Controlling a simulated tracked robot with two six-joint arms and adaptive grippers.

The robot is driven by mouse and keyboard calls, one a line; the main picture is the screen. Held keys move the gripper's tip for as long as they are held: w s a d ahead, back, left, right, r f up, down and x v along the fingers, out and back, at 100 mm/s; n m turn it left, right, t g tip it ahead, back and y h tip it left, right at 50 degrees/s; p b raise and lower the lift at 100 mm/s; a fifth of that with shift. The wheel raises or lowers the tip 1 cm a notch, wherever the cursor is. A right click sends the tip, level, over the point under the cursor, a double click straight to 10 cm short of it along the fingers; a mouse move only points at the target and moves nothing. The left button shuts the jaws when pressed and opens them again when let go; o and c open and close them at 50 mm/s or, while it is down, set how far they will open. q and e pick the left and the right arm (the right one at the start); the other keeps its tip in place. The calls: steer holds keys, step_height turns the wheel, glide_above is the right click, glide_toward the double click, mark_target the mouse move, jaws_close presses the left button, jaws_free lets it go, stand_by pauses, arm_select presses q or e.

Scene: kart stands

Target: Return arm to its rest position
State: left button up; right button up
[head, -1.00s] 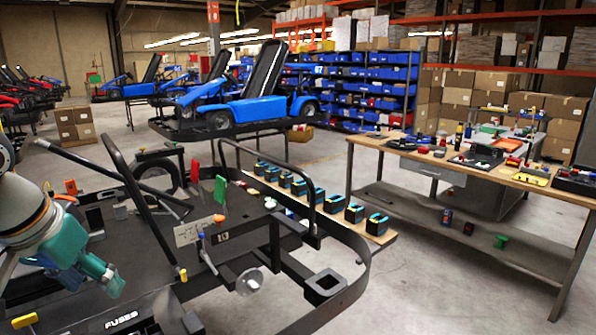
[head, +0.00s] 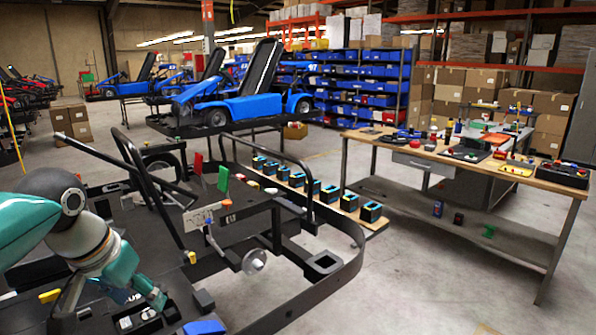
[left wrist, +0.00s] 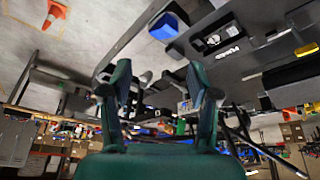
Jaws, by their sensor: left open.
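My left arm comes in from the left in the head view, with teal links and a pale grey joint. Its teal gripper (head: 110,296) points down over the near left part of the black kart frame (head: 345,262). In the left wrist view, my left gripper (left wrist: 160,82) shows two dark green fingers spread apart with nothing between them. I cannot tell from the head view whether the fingers touch the frame. My right gripper is not in view.
A blue piece (head: 205,327) lies at the head view's bottom edge. A long black bar (head: 125,168) slants across the frame's left side. Several black and blue boxes (head: 330,194) line a board behind it. A workbench (head: 540,182) stands right; open floor (head: 420,270) lies before it.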

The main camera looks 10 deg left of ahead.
arm_select(q)
steer(key=w+d+f+g+h, duration=0.1)
steer(key=d+f, duration=0.3)
steer(key=f, duration=0.6)
steer(key=w+d+f+h, duration=0.15)
steer(key=d+f, duration=0.25)
steer(key=f, duration=0.6)
steer(key=w+d+f+g, duration=0.15)
steer(key=d+f, duration=0.25)
steer(key=f, duration=0.6)
steer(key=s+d+f, duration=0.4)
steer(key=s+f, duration=0.4)
steer(key=f, duration=0.1)
steer(key=s+d+f+n+g+h, duration=0.1)
steer(key=s+d+f, duration=0.3)
steer(key=s+f, duration=0.5)
steer(key=shift+s+d+f+n, duration=0.25)
steer(key=shift+d+f+n, duration=0.05)
steer(key=shift+f, duration=0.15)
